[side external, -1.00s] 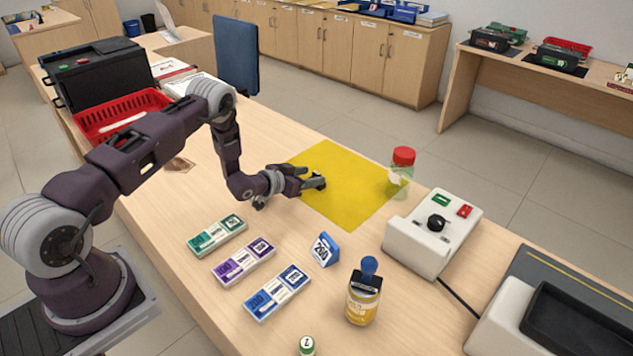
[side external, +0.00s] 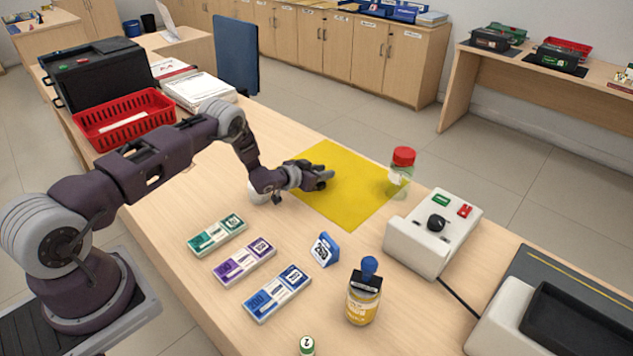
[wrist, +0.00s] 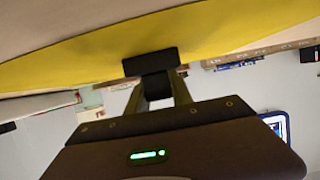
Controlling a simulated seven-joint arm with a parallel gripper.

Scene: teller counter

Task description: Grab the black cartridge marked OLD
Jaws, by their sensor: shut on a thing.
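My gripper (side external: 322,178) is low over the left part of the yellow mat (side external: 350,205) in the side external view. In the wrist view it (wrist: 155,85) is shut on a small black block (wrist: 150,61) at its fingertips, which I take for the black cartridge. The mat (wrist: 225,40) shows behind it there. No OLD marking is readable in either view. In the side external view the fingers mostly hide the block, and I cannot tell whether it touches the mat.
A red-capped bottle (side external: 402,170) stands at the mat's right edge. A red basket (side external: 125,125) is at the back left.

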